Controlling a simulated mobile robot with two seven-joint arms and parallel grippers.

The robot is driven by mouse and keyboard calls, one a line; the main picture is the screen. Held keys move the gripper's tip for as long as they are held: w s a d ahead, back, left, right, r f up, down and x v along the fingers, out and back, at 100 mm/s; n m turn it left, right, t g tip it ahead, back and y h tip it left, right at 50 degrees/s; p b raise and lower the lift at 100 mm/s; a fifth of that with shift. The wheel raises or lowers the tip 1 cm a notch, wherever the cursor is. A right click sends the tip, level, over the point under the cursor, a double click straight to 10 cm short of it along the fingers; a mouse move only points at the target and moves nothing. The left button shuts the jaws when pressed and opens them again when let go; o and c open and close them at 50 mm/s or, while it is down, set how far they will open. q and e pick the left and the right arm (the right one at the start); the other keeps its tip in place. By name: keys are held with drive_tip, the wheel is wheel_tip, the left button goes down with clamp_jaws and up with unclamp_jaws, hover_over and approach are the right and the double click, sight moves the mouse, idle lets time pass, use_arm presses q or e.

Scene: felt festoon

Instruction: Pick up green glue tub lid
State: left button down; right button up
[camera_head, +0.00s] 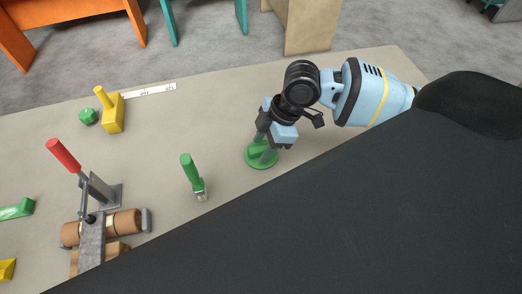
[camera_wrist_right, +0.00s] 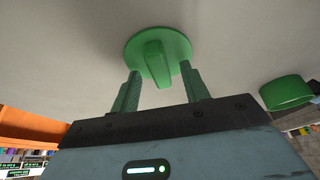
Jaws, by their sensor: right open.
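The green lid (camera_head: 262,160) is a flat disc with a raised grip bar, lying on the table below my right gripper. My right gripper (camera_head: 266,146) points down at it with its jaws open. In the right wrist view the lid (camera_wrist_right: 180,43) lies just beyond the two green fingers (camera_wrist_right: 160,84). Its bar (camera_wrist_right: 153,62) shows between them, with a gap on each side. I cannot tell how far the tips are above the disc. My left gripper is not in view.
A clamp with a red handle (camera_head: 63,154) holds a brown roll (camera_head: 121,223). A yellow block (camera_head: 112,113) and a green nut-shaped piece (camera_head: 88,116) sit farther back. A green round container (camera_wrist_right: 287,93) shows in the wrist view.

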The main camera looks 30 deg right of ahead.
sight(255, 151)
clamp_jaws()
idle(0.3)
